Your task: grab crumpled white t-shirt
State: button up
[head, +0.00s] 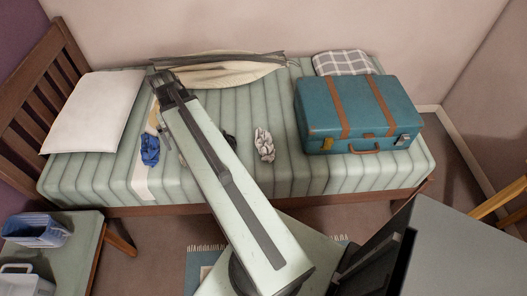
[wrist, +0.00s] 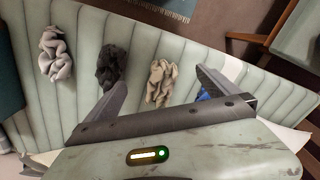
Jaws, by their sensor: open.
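The crumpled white t-shirt (head: 264,145) lies on the striped bed, right of my arm and left of the suitcase. It looks greyish white and also shows at the far left of the wrist view (wrist: 53,54). My gripper (head: 163,78) is over the back of the bed in the head view, well left of the shirt. In the wrist view my gripper (wrist: 160,78) is open, its fingers apart with a crumpled beige cloth (wrist: 160,84) in view between them. Nothing is held.
A dark crumpled cloth (wrist: 112,66) lies between the shirt and the beige cloth. A blue cloth (head: 150,150) lies left of my arm. A teal suitcase (head: 358,113) stands right of the shirt. A pillow (head: 93,112), a beige bag (head: 220,72) and a checked cushion (head: 343,62) are also on the bed.

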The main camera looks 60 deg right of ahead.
aim_at(265, 143)
jog(key=s+d+f+m+b, duration=0.1)
jog(key=s+d+f, duration=0.1)
jog(key=d, duration=0.3)
jog(key=s+d+f+m+b, duration=0.1)
jog(key=s+d+f+b, duration=0.1)
jog(key=d, duration=0.3)
jog(key=s+d+f+m+b, duration=0.1)
jog(key=s+d+f, duration=0.2)
jog(key=s+d, duration=0.1)
jog(key=shift+s+d+f+b, duration=0.25)
jog(key=shift+s+d+b, duration=0.15)
jog(key=shift+d, duration=0.2)
jog(key=s+d+f+m+b, duration=0.1)
jog(key=s+d, duration=0.2)
jog(key=s+d+f+m+b, duration=0.1)
jog(key=s+d, duration=0.2)
jog(key=s, duration=0.1)
jog(key=s+d+f+b, duration=0.1)
jog(key=s+d, duration=0.2)
jog(key=d, duration=0.1)
jog(key=shift+s+f+m, duration=0.1)
jog(key=shift+s+m, duration=0.3)
jog(key=f+b, duration=0.8)
jog(key=shift+w, duration=0.3)
jog(key=shift+r, duration=0.15)
jog(key=c, duration=1.5)
notch_tip(265, 143, up, 10)
jog(key=p, duration=1)
jog(key=shift+r, duration=0.15)
jog(key=shift+c, duration=0.2)
